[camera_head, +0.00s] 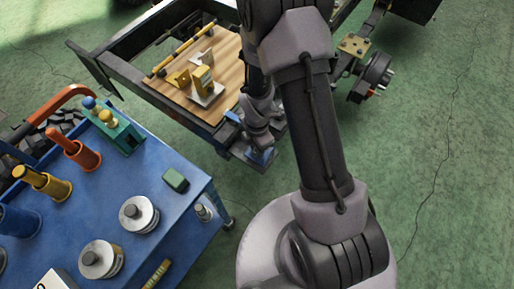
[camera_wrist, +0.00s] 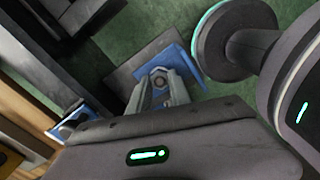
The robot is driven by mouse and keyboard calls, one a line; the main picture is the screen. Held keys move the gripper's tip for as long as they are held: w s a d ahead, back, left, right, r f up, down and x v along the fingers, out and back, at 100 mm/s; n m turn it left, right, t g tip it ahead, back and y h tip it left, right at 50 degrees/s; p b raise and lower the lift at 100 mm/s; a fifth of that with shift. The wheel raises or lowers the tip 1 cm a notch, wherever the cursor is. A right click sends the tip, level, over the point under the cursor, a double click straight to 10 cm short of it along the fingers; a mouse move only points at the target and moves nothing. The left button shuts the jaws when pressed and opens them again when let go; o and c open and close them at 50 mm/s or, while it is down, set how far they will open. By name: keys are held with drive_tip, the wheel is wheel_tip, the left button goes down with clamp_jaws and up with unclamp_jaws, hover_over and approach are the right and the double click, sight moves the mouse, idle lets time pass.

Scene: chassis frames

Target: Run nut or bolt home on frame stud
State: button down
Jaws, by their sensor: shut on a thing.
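My gripper (camera_wrist: 162,88) is shut on a small grey round piece (camera_wrist: 160,84), which looks like the nut or bolt; I cannot tell which. The piece has a dark centre and sits between the two pale fingertips. Behind it in the wrist view is a blue block or bracket (camera_wrist: 186,62) on a dark plate. In the head view a blue bracket (camera_head: 261,156) shows at the lower end of my arm, by the corner of the dark chassis frame (camera_head: 165,107). The frame stud is not distinguishable, so I cannot tell whether the piece touches it.
A wooden board (camera_head: 190,96) with yellow and metal parts lies within the frame. A blue cart (camera_head: 180,215) with coloured tools and round metal parts stands at lower left. A wheel hub (camera_head: 374,76) is at right. Green floor (camera_head: 455,170) is open at right.

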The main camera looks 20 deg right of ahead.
drive_tip(key=shift+s+m, duration=0.2)
drive_tip(key=shift+m, duration=0.6)
drive_tip(key=m, duration=0.1)
drive_tip(key=m+b, duration=0.1)
drive_tip(key=m, duration=0.1)
drive_tip(key=shift+f, duration=0.25)
drive_tip(key=m, duration=0.3)
drive_tip(key=shift+r+b, duration=0.15)
drive_tip(key=shift+b, duration=0.2)
drive_tip(key=m+b, duration=0.1)
drive_tip(key=m, duration=0.1)
drive_tip(key=shift+f+m, duration=0.2)
drive_tip(key=shift+m, duration=0.2)
drive_tip(key=m, duration=0.3)
drive_tip(key=shift+s+r+b, duration=0.1)
drive_tip(key=shift+r+b, duration=0.05)
drive_tip(key=shift+b, duration=0.25)
